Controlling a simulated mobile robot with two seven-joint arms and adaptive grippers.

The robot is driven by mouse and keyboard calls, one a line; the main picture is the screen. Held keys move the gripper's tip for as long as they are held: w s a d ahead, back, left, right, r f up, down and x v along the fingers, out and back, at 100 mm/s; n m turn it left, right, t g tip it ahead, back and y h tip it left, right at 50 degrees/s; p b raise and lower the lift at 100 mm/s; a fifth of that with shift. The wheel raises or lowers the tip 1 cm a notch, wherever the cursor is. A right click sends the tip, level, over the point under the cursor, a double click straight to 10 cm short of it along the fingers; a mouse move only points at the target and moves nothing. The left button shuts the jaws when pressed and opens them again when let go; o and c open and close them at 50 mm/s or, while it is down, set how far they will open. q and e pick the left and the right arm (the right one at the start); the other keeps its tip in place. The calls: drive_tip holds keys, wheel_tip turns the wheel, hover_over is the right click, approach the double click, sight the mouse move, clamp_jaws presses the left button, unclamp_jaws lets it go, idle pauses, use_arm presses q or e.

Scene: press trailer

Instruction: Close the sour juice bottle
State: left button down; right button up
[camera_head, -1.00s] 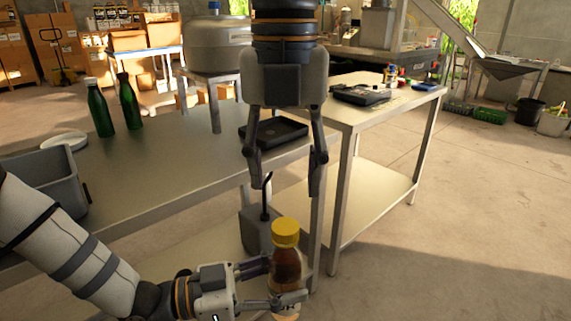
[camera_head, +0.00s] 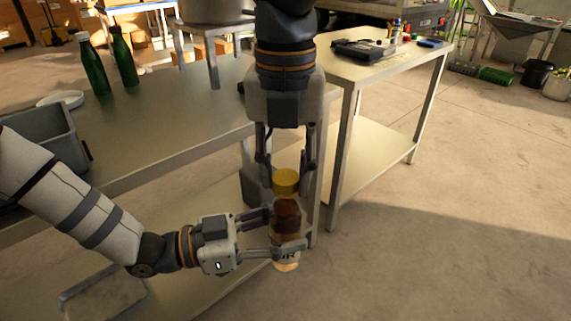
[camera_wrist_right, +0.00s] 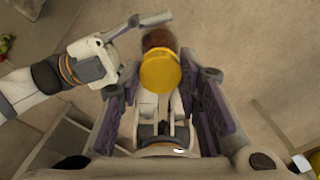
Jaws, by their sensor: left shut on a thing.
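The sour juice bottle (camera_head: 287,222) is upright, with dark brown contents and a yellow cap (camera_head: 286,181) on its top. My left gripper (camera_head: 272,232) is shut on the bottle's body and holds it in the air off the table's edge. My right gripper (camera_head: 285,168) points down from above, with its open fingers on either side of the cap. In the right wrist view, the cap (camera_wrist_right: 160,72) lies between the tips of the spread fingers, with a gap showing at the sides. The frames do not show how tightly the cap sits.
A metal table (camera_head: 165,140) holds two green bottles (camera_head: 123,58) and a grey bin (camera_head: 40,140) on the left. A second table (camera_head: 365,65) with a black device (camera_head: 362,49) stands behind on the right.

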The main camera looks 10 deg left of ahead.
clamp_jaws()
drive_tip(key=m, duration=0.4)
drive_tip(key=shift+m, duration=0.4)
drive_tip(key=m, duration=0.4)
drive_tip(key=shift+m, duration=0.3)
drive_tip(key=m, duration=1.1)
drive_tip(key=shift+m, duration=0.4)
drive_tip(key=m, duration=0.4)
drive_tip(key=shift+m, duration=0.4)
